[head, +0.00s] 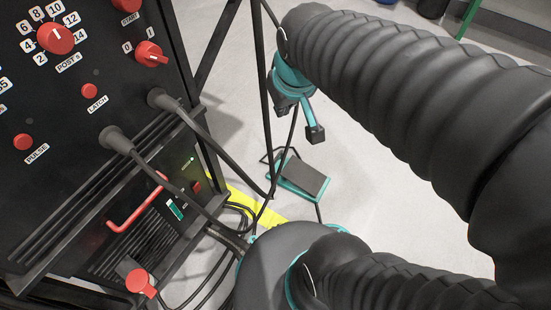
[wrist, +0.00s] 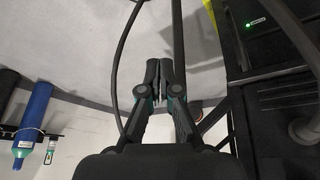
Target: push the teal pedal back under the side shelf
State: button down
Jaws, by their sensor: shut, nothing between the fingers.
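The teal pedal (head: 299,178), with a dark grey tread plate, stands on the pale floor in the middle of the head view. It is to the right of the black machine cabinet and apart from it. My gripper (head: 315,134) hangs above and beyond the pedal in the head view, not visibly touching it. In the wrist view my gripper (wrist: 160,82) has its fingertips together with nothing between them. The pedal cannot be made out in the wrist view. I cannot tell which part is the side shelf.
The black cabinet (head: 95,200) with red knobs and a red handle fills the left. Thick cables (head: 262,190) hang beside it, near the pedal. Yellow floor tape (head: 243,201) runs along its base. A blue cylinder (wrist: 36,112) shows in the wrist view. Floor right of the pedal is clear.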

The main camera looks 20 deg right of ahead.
jog(key=w+d+f+n+g, duration=0.2)
jog(key=w+f, duration=0.5)
jog(key=w, duration=0.4)
jog(key=n+g+p, duration=0.1)
jog(key=n+g, duration=0.2)
jog(key=n, duration=0.2)
send_over(280, 169)
notch_tip(280, 169, down, 46)
jog(key=shift+a+r, duration=0.1)
